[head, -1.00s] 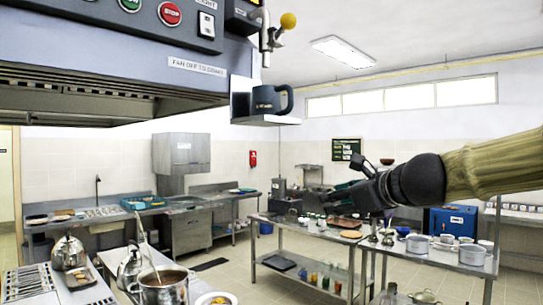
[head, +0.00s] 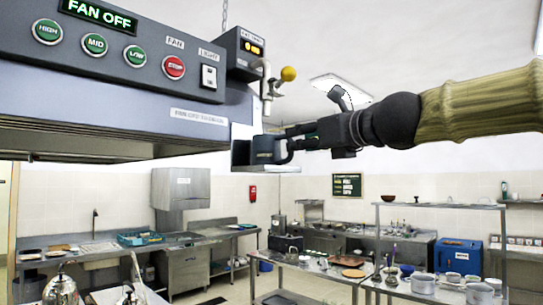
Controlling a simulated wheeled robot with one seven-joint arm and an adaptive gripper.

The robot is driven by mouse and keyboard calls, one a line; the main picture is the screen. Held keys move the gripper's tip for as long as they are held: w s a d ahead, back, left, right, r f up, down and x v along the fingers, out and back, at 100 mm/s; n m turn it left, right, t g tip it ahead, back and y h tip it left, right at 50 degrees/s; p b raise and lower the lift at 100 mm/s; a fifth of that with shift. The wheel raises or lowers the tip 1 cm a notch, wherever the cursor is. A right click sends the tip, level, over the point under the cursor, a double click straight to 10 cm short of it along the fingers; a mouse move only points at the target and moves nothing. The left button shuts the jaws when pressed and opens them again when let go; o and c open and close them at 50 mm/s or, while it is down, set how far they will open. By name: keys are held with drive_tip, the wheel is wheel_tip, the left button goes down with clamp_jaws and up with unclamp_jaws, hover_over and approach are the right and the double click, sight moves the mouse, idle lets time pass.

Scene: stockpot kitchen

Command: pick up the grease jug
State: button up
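The grease jug (head: 264,151) is a small dark blue-grey jug with pale lettering. It stands upright on a small white ledge (head: 270,168) at the right end of the hood, its handle side to the right. My gripper (head: 291,141) reaches in from the right at the jug's handle, and its black fingers overlap the handle in the picture. Whether the fingers touch or close on the handle is too small to tell. The fingers hide most of the handle.
The grey hood (head: 120,90) with its buttons fills the upper left. A valve with a yellow knob (head: 289,74) hangs just above the jug. Steel counters and a shelf rack (head: 440,206) with pots stand below and behind. The air right of the ledge is free except for my arm.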

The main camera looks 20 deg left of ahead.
sight(291, 139)
drive_tip(key=x, duration=0.1)
drive_tip(key=p+x, duration=0.1)
drive_tip(key=x, duration=0.3)
drive_tip(key=shift+w+a+r, duration=0.1)
drive_tip(key=shift+a+r, duration=0.1)
drive_tip(key=shift+r, duration=0.1)
drive_tip(key=shift+d, duration=0.1)
clamp_jaws()
